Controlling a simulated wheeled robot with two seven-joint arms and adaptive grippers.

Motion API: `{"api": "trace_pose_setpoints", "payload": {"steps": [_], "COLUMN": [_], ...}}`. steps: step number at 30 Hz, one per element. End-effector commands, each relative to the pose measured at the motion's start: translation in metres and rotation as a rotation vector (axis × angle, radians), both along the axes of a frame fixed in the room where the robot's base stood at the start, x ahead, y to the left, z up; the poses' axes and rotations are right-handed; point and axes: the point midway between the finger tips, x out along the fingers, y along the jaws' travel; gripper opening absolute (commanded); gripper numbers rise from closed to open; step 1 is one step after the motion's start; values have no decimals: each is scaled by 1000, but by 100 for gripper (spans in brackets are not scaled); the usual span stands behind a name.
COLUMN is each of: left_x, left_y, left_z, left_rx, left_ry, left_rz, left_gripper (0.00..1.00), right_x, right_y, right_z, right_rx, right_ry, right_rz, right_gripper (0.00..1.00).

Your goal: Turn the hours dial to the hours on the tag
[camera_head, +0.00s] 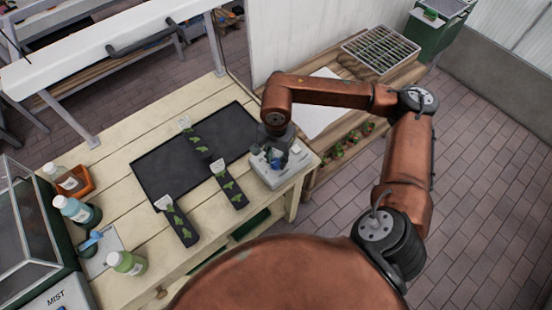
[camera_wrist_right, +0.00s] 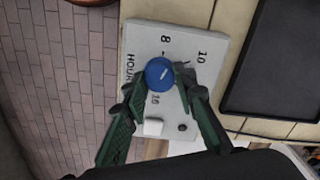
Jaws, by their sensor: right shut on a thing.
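A grey control box (camera_head: 291,177) stands at the right end of the cream bench. My right gripper (camera_wrist_right: 156,80) is shut on the dial, a green finger on each side. In the head view the right gripper (camera_head: 275,147) is over the box and partly hides it. White tags (camera_head: 217,166) stand at the seedling strips, their writing too small to read. My left gripper is out of view.
A white button (camera_wrist_right: 153,128) and a small dark knob (camera_wrist_right: 182,127) sit on the box near the fingers. A black mat (camera_head: 150,165) with seedling strips lies left of the box. Bottles (camera_head: 78,212) stand at the bench's left end. A lower shelf with plants is right.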

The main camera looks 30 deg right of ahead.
Motion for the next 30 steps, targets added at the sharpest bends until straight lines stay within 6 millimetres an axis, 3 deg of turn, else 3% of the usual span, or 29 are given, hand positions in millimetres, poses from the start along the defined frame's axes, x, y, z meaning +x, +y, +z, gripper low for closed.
{"api": "trace_pose_setpoints", "payload": {"steps": [30], "left_x": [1], "left_y": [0], "left_z": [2], "left_rx": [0], "left_ry": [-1], "left_rz": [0], "left_gripper": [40], "right_x": [0], "right_y": [0], "right_z": [1], "right_rx": [-1], "right_ry": [-1], "right_rz": [-965], "right_gripper": [1]}}
